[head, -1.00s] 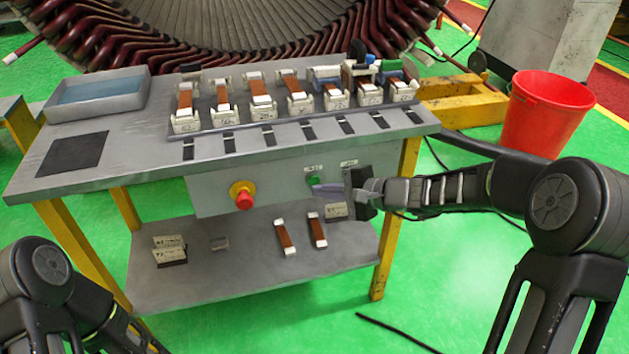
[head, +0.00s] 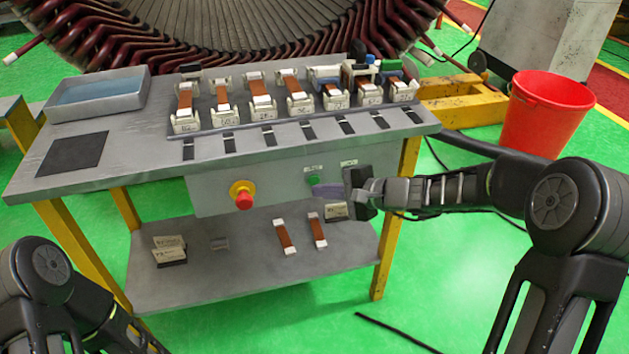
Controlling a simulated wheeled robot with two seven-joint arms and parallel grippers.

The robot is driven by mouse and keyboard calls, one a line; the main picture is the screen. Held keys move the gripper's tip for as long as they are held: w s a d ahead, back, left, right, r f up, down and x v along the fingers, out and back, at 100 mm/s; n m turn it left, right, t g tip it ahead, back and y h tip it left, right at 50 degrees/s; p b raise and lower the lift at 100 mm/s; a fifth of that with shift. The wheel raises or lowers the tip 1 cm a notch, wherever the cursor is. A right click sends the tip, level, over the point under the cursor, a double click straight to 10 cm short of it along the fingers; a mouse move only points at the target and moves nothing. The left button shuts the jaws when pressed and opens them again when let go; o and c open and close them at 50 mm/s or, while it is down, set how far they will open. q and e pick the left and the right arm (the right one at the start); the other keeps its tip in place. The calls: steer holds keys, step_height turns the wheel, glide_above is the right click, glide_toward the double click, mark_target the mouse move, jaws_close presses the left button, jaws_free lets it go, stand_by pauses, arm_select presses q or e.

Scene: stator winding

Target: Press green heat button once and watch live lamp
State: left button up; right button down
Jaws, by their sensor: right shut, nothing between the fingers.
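The green button (head: 313,180) sits on the grey control panel (head: 275,185) under the bench top, below a small white label. A live lamp is not clearly visible; the area right of the button, under a second label (head: 349,163), is covered by my gripper. My left arm shows at the lower left, but its gripper cannot be made out.
A red emergency stop button (head: 244,199) on a yellow base is on the same panel, left of the green one. Several copper-coloured coils in white holders stand on the bench top (head: 110,165). The lower shelf (head: 205,285) holds two coil pieces and cards. A red bucket (head: 545,115) stands right.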

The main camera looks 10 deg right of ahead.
steer(key=shift+w, duration=0.15)
stand_by(0.4)
steer(key=shift+w, duration=0.3)
steer(key=shift+w+b, duration=0.35)
stand_by(0.6)
stand_by(0.4)
steer(key=shift+s+b, duration=0.5)
steer(key=shift+s, duration=0.3)
